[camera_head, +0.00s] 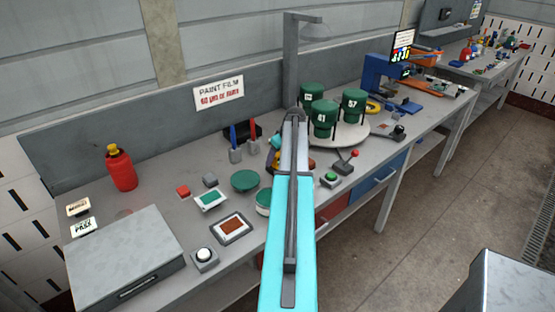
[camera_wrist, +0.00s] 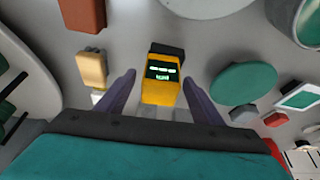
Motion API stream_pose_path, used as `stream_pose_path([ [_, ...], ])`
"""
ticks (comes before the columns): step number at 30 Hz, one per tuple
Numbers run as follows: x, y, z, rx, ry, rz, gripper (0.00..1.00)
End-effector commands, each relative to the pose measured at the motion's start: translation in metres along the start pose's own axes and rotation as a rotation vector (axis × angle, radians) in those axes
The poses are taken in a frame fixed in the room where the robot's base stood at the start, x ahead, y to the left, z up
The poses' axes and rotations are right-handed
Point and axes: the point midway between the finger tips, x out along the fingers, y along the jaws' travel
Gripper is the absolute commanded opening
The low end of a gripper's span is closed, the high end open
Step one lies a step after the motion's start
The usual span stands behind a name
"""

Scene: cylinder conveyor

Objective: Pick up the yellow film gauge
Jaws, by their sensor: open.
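The yellow film gauge (camera_wrist: 160,95) lies on the grey bench in the wrist view. It has a dark screen with lit green marks and a dark part at its far end. My gripper (camera_wrist: 159,79) is open, with one dark finger on each side of the gauge and a gap to each. I cannot tell how far the fingertips are above the bench.
A tan block (camera_wrist: 92,68) lies left of the gauge and a green disc (camera_wrist: 246,83) to its right. In the head view a round turntable (camera_head: 375,128) bears green numbered cans (camera_head: 322,118). A red bottle (camera_head: 120,168) and a grey case (camera_head: 120,250) stand at left.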

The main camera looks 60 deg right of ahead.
Motion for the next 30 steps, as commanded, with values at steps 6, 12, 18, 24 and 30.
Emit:
stream_pose_path([
  [6,0.0005,0.0002,0.0003,0.000,0.000,0.000,0.61],
  [12,0.0004,0.0003,0.0005,0.001,0.000,0.000,0.61],
  [18,0.0002,0.0005,0.0007,0.001,0.000,0.000,0.47],
  [24,0.0002,0.0007,0.0008,0.001,0.000,0.000,0.14],
  [30,-0.0001,0.0008,0.0008,0.001,0.000,0.000,0.14],
])
